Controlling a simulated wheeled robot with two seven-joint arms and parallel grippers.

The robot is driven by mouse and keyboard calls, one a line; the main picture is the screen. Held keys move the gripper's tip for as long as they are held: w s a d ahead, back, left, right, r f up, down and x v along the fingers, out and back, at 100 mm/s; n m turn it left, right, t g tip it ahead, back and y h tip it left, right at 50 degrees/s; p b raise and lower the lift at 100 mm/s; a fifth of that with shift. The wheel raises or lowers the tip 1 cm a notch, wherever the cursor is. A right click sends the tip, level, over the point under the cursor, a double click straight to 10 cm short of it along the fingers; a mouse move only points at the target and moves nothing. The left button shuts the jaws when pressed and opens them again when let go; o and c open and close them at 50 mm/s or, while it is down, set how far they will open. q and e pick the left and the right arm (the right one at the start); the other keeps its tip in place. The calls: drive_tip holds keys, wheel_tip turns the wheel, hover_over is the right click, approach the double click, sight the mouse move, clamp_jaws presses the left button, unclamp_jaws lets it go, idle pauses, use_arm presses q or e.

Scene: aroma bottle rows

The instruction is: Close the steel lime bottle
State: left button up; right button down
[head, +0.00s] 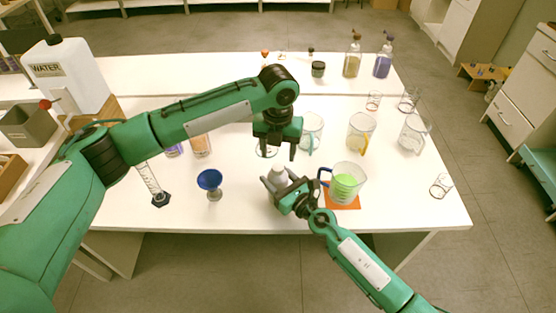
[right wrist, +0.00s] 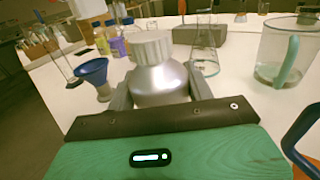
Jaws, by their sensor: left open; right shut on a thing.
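The steel bottle (head: 279,178) stands near the front middle of the table. In the right wrist view the steel bottle (right wrist: 161,84) is upright with a pale ribbed cap (right wrist: 151,46) on its top; I cannot tell how tight the cap is. My right gripper (head: 280,184) is shut around the bottle's body, a finger on each side. My left gripper (head: 278,153) is open and points down, above and just behind the bottle, with nothing seen between its fingers. The bottle's lower part is hidden by my right gripper.
A beaker of green liquid (head: 346,183) on an orange mat (head: 343,204) stands close right of the bottle. A blue funnel (head: 210,179) is to the left. Glass jugs (head: 360,132) stand behind right. A conical flask (right wrist: 205,58) is just behind the bottle. The front right table is mostly clear.

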drive_tip(key=shift+c, duration=2.4)
unclamp_jaws()
use_arm(q)
wheel_tip(320, 180, up, 7)
drive_tip(key=shift+f, duration=0.15)
use_arm(e)
drive_tip(key=b+v, duration=0.2)
drive_tip(key=v, duration=1.1)
drive_tip(key=shift+f, duration=0.1)
drive_tip(key=shift+s+d, duration=0.2)
drive_tip(key=shift+s, duration=0.15)
use_arm(q)
wheel_tip(320, 180, down, 2)
drive_tip(key=shift+f, duration=0.1)
